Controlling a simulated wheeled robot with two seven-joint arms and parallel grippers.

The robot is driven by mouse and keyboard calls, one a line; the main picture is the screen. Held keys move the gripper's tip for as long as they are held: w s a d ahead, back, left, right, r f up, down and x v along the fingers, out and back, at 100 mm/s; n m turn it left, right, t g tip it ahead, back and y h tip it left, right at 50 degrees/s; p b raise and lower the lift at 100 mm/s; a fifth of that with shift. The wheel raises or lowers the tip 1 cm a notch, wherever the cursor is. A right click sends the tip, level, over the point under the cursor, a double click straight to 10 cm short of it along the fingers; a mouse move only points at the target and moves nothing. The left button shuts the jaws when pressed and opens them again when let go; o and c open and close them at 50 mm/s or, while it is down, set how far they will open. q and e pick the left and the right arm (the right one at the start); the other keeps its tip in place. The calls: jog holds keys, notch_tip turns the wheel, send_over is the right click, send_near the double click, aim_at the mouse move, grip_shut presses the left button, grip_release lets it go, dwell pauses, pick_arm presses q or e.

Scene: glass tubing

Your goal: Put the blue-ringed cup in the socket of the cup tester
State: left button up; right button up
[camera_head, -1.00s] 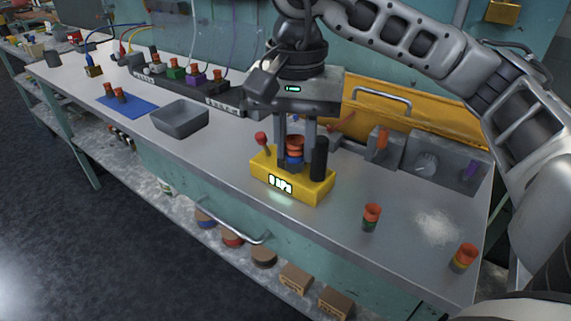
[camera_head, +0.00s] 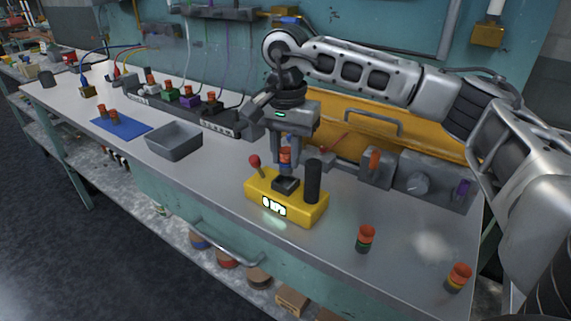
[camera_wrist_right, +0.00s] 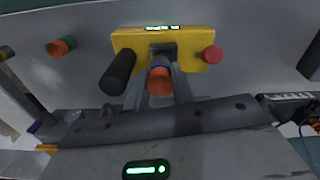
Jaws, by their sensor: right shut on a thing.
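The blue-ringed cup (camera_head: 285,155), orange with a blue band, is between the fingers of my right gripper (camera_head: 286,161). The gripper is shut on it, and the cup looks upright just above and behind the dark socket (camera_head: 286,184) of the yellow cup tester (camera_head: 310,210). In the right wrist view the cup (camera_wrist_right: 160,82) shows its orange end toward the camera, and its blue ring lies near the socket of the tester (camera_wrist_right: 128,40). Whether its lower end touches the socket is hard to tell. My left gripper is not in view.
The tester has a red-knobbed lever (camera_head: 254,161) and a black post (camera_head: 313,181). A green-banded cup (camera_head: 365,239) and a yellow-banded cup (camera_head: 458,278) stand to the right. A grey tray (camera_head: 174,141) and a blue mat (camera_head: 120,124) with cups are at left.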

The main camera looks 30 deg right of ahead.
aim_at(285, 168)
jog(key=f, duration=0.3)
jog(key=shift+w+d+f+p, duration=0.15)
jog(key=shift+w+d+p, duration=0.05)
jog(key=shift+w+p, duration=0.2)
jog(key=shift+f, duration=0.4)
jog(key=shift+f, duration=0.1)
jog(key=o, duration=1)
jog(key=shift+c, duration=0.2)
notch_tip(285, 168, up, 12)
jog(key=shift+a+r+b, duration=0.1)
jog(key=shift+r+b, duration=0.05)
jog(key=shift+b, duration=0.25)
